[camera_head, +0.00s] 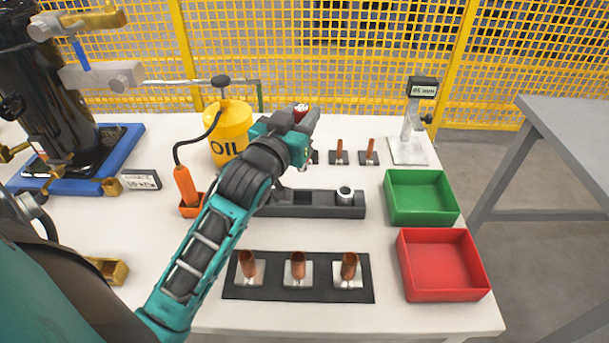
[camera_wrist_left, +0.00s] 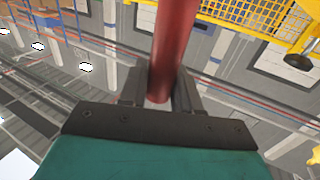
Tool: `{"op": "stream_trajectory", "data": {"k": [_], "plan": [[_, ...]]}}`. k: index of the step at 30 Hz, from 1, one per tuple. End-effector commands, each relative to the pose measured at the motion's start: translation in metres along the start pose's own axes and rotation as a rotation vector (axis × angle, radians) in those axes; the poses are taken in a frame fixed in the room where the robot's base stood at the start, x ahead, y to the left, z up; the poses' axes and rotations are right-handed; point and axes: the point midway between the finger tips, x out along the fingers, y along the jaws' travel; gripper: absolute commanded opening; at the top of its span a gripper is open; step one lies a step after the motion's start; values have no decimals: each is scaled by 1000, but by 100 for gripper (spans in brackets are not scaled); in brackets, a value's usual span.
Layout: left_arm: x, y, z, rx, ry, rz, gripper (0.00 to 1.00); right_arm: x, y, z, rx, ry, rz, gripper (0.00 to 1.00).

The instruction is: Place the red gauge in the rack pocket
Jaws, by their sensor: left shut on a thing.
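My left gripper (camera_head: 303,122) is raised above the table, behind the dark rack. It is shut on the red gauge (camera_head: 301,109), of which only a small red top shows in the head view. In the left wrist view the gauge is a red cylinder (camera_wrist_left: 173,42) between the two fingers (camera_wrist_left: 158,88). The dark rack (camera_head: 317,211) lies below and nearer. An empty-looking square pocket shows at its middle, and a round piece with a white rim (camera_head: 345,191) sits at its right end. My arm hides the rack's left end. My right gripper is not in view.
A yellow oil can (camera_head: 231,135) and an orange-handled tool (camera_head: 186,187) stand left of my forearm. Copper pieces stand on a black mat (camera_head: 326,291) in front. Green (camera_head: 421,215) and red (camera_head: 444,294) bins are at right, with a gauge stand (camera_head: 409,150) behind.

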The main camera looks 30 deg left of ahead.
Motion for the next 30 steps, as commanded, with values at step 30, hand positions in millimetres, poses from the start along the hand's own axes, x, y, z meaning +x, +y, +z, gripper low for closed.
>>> {"op": "stream_trajectory", "data": {"k": [30], "plan": [[0,0,122,0,3,1,1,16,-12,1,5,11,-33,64]]}}
